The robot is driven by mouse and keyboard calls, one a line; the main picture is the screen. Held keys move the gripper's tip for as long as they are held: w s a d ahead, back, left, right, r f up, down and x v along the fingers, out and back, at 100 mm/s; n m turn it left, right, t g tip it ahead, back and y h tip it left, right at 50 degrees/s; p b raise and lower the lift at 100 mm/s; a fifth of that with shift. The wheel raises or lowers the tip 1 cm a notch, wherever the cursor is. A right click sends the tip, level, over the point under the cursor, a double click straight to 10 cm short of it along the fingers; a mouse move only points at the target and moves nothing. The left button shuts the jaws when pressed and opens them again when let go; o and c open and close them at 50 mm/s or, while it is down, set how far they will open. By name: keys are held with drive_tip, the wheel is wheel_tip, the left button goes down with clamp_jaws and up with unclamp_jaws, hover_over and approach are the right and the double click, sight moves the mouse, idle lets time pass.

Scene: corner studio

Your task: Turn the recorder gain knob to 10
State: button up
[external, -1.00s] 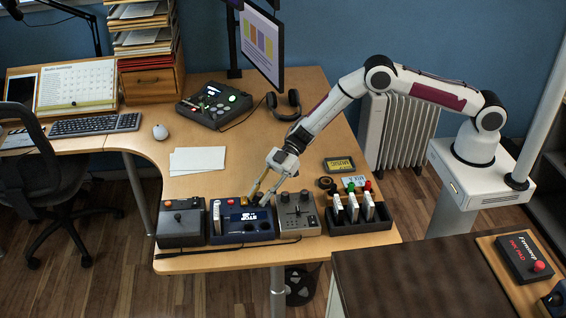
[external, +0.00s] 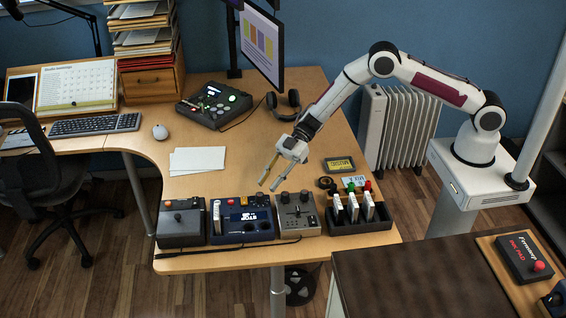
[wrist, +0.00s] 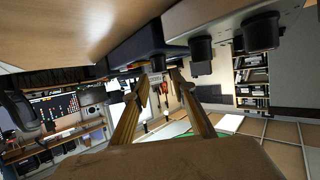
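A dark blue device (external: 247,236) with a lit display, a red button and dark round knobs sits near the desk's front edge. It may be the recorder; I cannot read its gain label or number. A grey-beige device (external: 311,222) with two knobs on top stands just right of it. My gripper (external: 268,187) is open and empty, pointing down, above and behind these two devices, touching neither. Two dark knobs (wrist: 261,32) on a grey device show at the upper right there.
A grey control box (external: 192,238) with a small stick stands left of the blue device. A black rack (external: 377,222) with white-bodied upright items stands at the right. White paper (external: 197,160) lies behind the devices. A cable runs along the front edge. The middle of the desk is clear.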

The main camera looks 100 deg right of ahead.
drive_tip(key=v, duration=0.6)
idle(0.3)
